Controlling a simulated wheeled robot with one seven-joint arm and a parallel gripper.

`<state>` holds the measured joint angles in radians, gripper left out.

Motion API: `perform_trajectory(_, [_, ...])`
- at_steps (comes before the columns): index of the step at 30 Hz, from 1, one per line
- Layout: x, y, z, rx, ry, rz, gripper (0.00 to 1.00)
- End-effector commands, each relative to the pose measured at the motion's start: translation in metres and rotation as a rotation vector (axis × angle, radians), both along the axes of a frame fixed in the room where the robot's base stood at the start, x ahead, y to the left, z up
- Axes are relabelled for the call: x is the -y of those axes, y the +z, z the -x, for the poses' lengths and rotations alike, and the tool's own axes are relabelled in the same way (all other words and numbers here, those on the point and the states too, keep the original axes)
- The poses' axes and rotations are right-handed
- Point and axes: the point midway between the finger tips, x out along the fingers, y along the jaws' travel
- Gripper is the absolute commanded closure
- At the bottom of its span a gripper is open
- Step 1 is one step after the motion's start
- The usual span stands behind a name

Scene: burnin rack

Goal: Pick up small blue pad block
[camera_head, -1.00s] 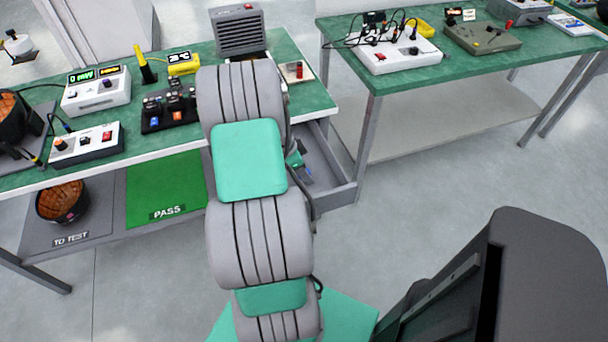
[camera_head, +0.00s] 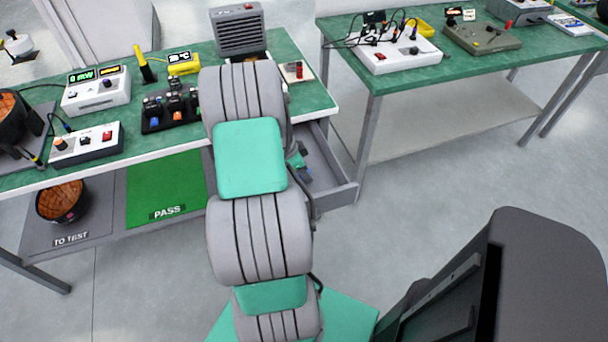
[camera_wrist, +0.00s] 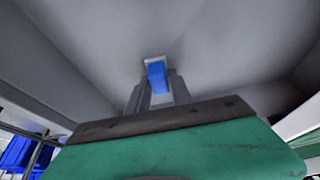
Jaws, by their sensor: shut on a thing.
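In the wrist view, the small blue pad block (camera_wrist: 157,78) is a narrow blue piece at the tip of my gripper (camera_wrist: 158,90). My gripper is shut on it, with grey finger parts at its sides. Plain grey surfaces surround it, consistent with the open drawer (camera_head: 338,191) under the left bench. In the head view my arm covers most of my gripper. Small green and blue patches show inside the drawer beside the arm, too small to tell apart. Whether the block touches the drawer floor cannot be told.
The left green bench (camera_head: 315,98) stands above the drawer and carries meters, a black tray (camera_head: 170,122) of small parts and a grey vented box (camera_head: 238,30). A second green bench (camera_head: 385,80) stands at right.

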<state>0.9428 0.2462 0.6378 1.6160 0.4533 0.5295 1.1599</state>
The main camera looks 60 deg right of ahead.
Motion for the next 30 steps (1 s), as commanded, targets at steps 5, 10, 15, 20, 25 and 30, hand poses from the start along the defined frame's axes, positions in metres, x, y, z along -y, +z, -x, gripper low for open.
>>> perform_trajectory(5, [0.000, 0.000, 0.000, 0.000, 0.000, 0.000, 1.00])
perform_trajectory(10, [0.000, 0.001, 0.000, 0.001, 0.000, 0.001, 1.00])
perform_trajectory(15, [0.001, 0.014, -0.001, 0.002, 0.000, 0.002, 1.00])
perform_trajectory(20, [-0.011, 0.050, 0.007, 0.004, 0.001, 0.004, 1.00])
perform_trajectory(25, [-0.048, 0.098, 0.030, 0.004, 0.001, 0.004, 1.00])
perform_trajectory(30, [-0.088, 0.116, 0.055, 0.003, 0.001, 0.004, 1.00])
